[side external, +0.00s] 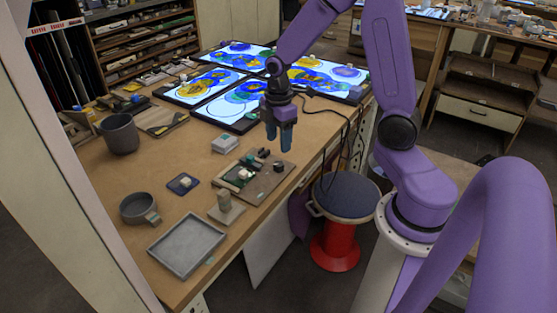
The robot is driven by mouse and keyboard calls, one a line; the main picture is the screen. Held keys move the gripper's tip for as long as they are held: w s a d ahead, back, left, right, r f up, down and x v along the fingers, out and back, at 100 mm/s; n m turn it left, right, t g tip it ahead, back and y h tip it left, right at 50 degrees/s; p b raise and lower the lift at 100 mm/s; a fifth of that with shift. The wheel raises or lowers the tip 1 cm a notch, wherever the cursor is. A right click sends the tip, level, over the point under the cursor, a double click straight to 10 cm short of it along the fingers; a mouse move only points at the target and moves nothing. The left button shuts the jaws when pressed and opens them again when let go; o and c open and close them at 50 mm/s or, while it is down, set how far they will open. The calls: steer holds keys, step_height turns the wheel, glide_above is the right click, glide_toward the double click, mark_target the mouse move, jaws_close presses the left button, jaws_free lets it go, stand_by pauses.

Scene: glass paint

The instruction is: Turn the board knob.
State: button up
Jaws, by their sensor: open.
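A brown wooden board (262,190) lies on the workbench near its right edge. It carries several small fittings: a dark round piece (278,167) on its right side, which looks like a knob, a dark upright piece (263,153) at its back, and a pale piece (244,174) on a green patch at its left. I cannot tell for certain which fitting is the knob. My gripper (280,143) points down above the back of the board, open and empty, apart from the fittings.
A grey tray (187,245), a round grey bowl (138,208), a post on a block (225,207), a small blue pad (182,184) and a pale box (225,144) stand left of the board. Lit glass panels (225,108) lie behind. A stool (347,195) stands beside the bench.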

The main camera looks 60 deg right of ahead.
mark_target(278, 164)
steer(key=shift+f, duration=3.95)
steer(key=c, duration=1.1)
